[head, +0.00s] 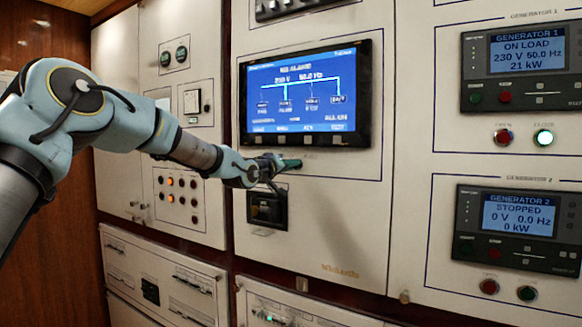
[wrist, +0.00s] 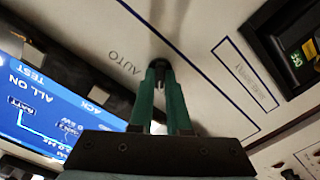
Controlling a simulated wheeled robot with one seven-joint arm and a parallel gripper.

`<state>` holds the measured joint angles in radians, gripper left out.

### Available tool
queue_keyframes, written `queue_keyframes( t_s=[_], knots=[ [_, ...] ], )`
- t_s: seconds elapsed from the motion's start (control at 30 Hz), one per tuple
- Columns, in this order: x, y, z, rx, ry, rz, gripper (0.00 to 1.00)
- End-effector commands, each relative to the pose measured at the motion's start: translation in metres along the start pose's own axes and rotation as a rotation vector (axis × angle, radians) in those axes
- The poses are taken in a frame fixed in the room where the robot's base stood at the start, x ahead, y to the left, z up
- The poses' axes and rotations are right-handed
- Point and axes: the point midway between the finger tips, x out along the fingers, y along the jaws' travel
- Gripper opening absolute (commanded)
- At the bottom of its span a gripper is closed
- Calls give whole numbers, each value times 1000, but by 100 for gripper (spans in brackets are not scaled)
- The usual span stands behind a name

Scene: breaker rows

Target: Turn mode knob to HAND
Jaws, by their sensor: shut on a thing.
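My gripper (head: 288,164) is at the panel face just below the blue display. In the wrist view its two green fingers (wrist: 160,72) point at the panel and are shut on the mode knob (wrist: 160,66), a small dark piece between the fingertips. The fingers hide most of the knob, so its pointer direction cannot be told. The label AUTO (wrist: 127,63) is printed on the panel beside the fingertips, to their left in the wrist view. No HAND label can be read. In the head view the knob is hidden by my gripper.
The blue display (head: 303,98) in its black bezel is directly above my gripper. A dark recessed device (head: 267,208) sits just below it. Two generator controllers (head: 524,65) (head: 515,229) are on the right panel. The panel right of the gripper is bare.

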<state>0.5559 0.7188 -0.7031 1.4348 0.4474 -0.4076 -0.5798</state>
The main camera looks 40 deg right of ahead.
Motion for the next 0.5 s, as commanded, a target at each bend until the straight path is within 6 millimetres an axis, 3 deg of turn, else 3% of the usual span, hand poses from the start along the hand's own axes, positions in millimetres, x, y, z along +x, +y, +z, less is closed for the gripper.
queue_keyframes(
  t_s=[0.47,0.5],
  knots=[
    [0,-1,2,-17,-3,-2,0],
    [0,-1,2,-17,-3,-2,16]
  ],
)
